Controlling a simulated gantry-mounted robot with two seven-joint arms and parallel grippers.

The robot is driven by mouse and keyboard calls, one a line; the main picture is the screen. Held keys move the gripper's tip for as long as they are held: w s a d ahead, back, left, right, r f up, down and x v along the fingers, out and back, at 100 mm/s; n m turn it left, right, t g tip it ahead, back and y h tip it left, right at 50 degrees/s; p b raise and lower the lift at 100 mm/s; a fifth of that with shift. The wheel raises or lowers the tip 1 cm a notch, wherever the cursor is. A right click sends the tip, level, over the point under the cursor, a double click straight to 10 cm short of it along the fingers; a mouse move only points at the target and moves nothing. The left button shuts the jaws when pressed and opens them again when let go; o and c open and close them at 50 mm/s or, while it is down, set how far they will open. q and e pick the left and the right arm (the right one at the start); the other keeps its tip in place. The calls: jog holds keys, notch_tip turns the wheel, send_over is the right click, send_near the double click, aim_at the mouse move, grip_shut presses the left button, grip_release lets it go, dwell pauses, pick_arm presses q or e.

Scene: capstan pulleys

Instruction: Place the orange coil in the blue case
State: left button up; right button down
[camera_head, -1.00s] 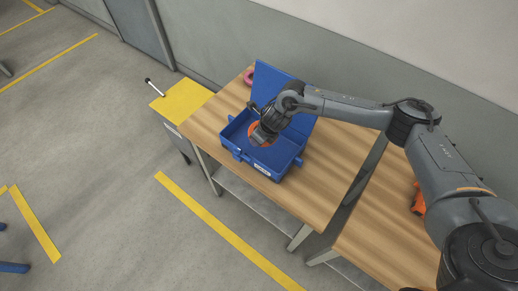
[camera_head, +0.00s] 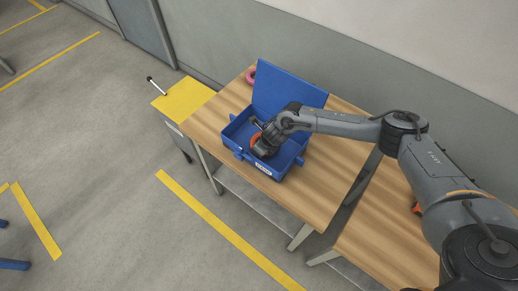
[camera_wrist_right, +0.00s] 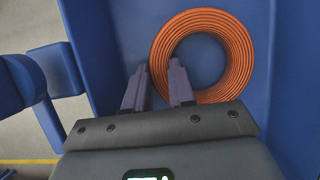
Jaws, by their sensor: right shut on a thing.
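The blue case (camera_head: 264,168) stands open on the wooden table, its lid (camera_head: 285,88) raised at the back. The orange coil (camera_head: 255,139) is inside the case, partly hidden by my right gripper (camera_head: 261,151) in the head view. In the right wrist view, the coil (camera_wrist_right: 237,50) is a flat ring of orange loops over the blue case floor (camera_wrist_right: 202,60). My right gripper (camera_wrist_right: 160,80) reaches down into the case, with its fingers either side of the coil's near left part, shut on it. I cannot tell whether the coil rests on the floor. My left gripper is not in view.
A pink ring (camera_head: 250,76) lies on the table behind the case. A yellow-topped cart (camera_head: 186,98) stands left of the table (camera_head: 310,195). An orange object (camera_head: 417,208) is partly hidden behind my right arm. The table front right of the case is clear.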

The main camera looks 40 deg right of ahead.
jog(key=shift+f, duration=0.1)
jog(key=shift+f, duration=0.15)
jog(key=c, duration=1)
grip_release()
jog(key=shift+o, duration=0.2)
jog(key=shift+r, duration=0.2)
jog(key=shift+r, duration=0.2)
jog(key=v, duration=1.1)
jog(key=shift+s+r+p, duration=0.25)
jog(key=shift+r+p, duration=0.1)
jog(key=shift+p, duration=0.05)
jog(key=shift+d, duration=0.1)
